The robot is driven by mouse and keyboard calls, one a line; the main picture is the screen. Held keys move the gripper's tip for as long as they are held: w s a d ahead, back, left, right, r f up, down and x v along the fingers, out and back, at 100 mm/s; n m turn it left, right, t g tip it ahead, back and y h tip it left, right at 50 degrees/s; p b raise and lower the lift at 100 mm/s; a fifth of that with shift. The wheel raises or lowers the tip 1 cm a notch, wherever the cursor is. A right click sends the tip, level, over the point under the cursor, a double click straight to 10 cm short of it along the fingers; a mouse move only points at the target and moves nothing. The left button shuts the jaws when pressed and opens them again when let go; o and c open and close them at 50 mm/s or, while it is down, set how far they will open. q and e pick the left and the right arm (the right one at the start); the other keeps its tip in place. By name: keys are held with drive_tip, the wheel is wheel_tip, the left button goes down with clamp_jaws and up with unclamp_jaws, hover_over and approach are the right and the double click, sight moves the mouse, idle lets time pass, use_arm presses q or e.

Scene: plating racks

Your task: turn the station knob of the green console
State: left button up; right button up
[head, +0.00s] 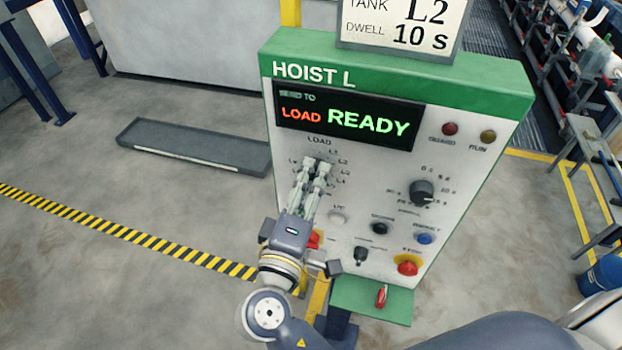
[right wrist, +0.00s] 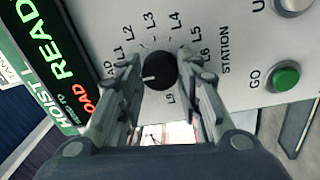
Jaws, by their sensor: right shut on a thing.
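The green console (head: 398,66) has a green top band marked HOIST L and a pale face. The station knob (right wrist: 160,72) is black and round with a white pointer mark, which points left towards the LOAD side of the dial in the right wrist view. My right gripper (head: 317,166) is at the dial, its fingers shut on the knob from both sides; it also shows in the right wrist view (right wrist: 162,78). In the head view the fingers hide the knob. My left gripper is out of view.
A card (head: 405,25) above the console reads TANK L2, DWELL 10 s. Another black knob (head: 422,192), a blue button (head: 425,238) and a red stop button (head: 408,265) share the face. A green GO button (right wrist: 285,78) is nearby. A low grey tray (head: 190,146) lies left.

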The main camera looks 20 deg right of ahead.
drive_tip(key=shift+r, duration=0.2)
drive_tip(key=o, duration=1.1)
drive_tip(key=shift+w, duration=0.1)
drive_tip(key=shift+f, duration=0.15)
drive_tip(key=v, duration=0.7)
drive_tip(key=shift+a, duration=0.1)
